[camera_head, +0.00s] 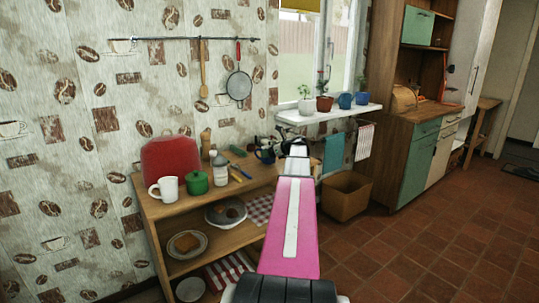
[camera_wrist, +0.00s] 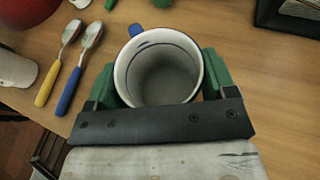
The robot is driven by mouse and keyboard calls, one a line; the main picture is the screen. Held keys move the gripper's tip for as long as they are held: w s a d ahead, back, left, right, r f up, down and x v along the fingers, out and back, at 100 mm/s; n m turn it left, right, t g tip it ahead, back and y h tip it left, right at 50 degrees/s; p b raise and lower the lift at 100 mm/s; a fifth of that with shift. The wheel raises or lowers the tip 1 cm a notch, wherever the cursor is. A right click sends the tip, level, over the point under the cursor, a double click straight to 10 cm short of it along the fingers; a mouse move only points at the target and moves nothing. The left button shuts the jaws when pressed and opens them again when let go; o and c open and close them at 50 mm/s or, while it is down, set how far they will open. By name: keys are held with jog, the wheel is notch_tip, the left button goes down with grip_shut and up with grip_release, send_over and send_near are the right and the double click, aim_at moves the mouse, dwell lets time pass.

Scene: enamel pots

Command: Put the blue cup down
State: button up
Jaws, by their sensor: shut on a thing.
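The blue cup (camera_wrist: 160,70) shows in the wrist view from above, with a pale, empty inside, a blue rim and a blue handle pointing up and left. My gripper (camera_wrist: 160,82) has its green fingers shut on the cup, one on each side. In the head view, the dark blue cup (camera_head: 264,156) is at the right part of the wooden shelf top (camera_head: 225,193), beside my gripper (camera_head: 280,146). My arm partly covers that area. The cup's base is hidden, so I cannot tell whether it touches the wood.
Two spoons (camera_wrist: 72,65) with yellow and blue handles lie left of the cup. A white mug (camera_head: 165,189), green pot (camera_head: 196,183), red bread bin (camera_head: 170,159) and pale bottle (camera_head: 220,170) stand further left. A dark tray (camera_wrist: 288,16) lies right of the cup; bare wood lies between.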

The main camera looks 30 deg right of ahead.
jog(key=shift+f, duration=0.5)
jog(key=shift+f, duration=0.1)
jog(key=o, duration=1)
jog(key=shift+s, duration=0.1)
jog(key=v, duration=1.2)
